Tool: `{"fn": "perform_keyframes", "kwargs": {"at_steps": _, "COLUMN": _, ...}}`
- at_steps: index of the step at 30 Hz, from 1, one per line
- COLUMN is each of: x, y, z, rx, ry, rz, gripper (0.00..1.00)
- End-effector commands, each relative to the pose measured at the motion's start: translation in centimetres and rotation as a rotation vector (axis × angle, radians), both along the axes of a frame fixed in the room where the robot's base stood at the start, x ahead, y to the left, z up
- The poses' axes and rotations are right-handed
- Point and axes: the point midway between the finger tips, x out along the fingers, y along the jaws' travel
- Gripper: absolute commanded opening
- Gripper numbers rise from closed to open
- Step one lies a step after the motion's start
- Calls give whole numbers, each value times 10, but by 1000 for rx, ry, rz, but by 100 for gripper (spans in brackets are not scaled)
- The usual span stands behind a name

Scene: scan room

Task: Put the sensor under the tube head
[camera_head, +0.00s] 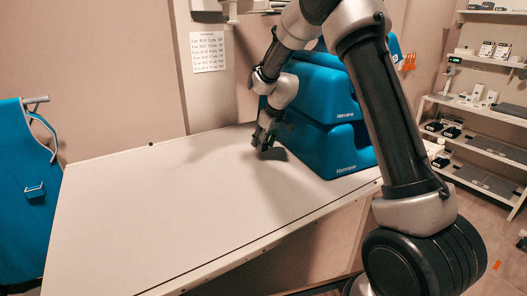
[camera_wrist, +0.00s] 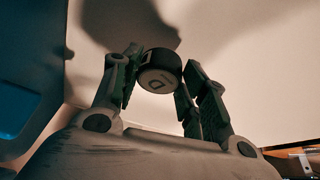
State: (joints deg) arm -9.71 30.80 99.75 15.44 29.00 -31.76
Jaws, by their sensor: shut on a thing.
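The sensor looks like a short dark cylinder with a light mark on its end face, and it shows in the wrist view (camera_wrist: 160,72) between the fingers. My gripper (camera_wrist: 158,85) is shut on it. In the head view my gripper (camera_head: 264,140) is low over the far part of the white table (camera_head: 150,210), left of the blue cushions. The sensor is too small and hidden to make out there. In the head view a pale fitting (camera_head: 232,10) hangs at the top edge; I cannot tell whether it is the tube head.
Stacked blue cushions (camera_head: 335,150) stand on the table right of my gripper. A blue apron-like thing (camera_head: 28,190) hangs at the left. Shelves (camera_head: 485,110) with small items stand at the right. A printed sheet (camera_head: 208,52) is on the wall. The table's left and front are clear.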

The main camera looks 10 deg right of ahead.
Motion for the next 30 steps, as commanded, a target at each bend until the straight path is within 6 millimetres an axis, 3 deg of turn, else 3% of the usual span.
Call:
{"fn": "perform_keyframes", "kwargs": {"at_steps": 8, "x": 0, "y": 0, "z": -35, "rx": -1, "ry": 1, "rz": -1, "gripper": 17}}
{"fn": "perform_keyframes", "kwargs": {"at_steps": 18, "x": 0, "y": 0, "z": -39, "rx": -1, "ry": 0, "rz": 0, "gripper": 17}}
{"fn": "perform_keyframes", "kwargs": {"at_steps": 19, "x": 0, "y": 0, "z": -39, "rx": -2, "ry": -1, "rz": -1, "gripper": 47}}
{"fn": "perform_keyframes", "kwargs": {"at_steps": 22, "x": 0, "y": 0, "z": -38, "rx": -1, "ry": 0, "rz": 0, "gripper": 65}}
{"fn": "perform_keyframes", "kwargs": {"at_steps": 30, "x": 0, "y": 0, "z": -38, "rx": -1, "ry": 0, "rz": 0, "gripper": 65}}
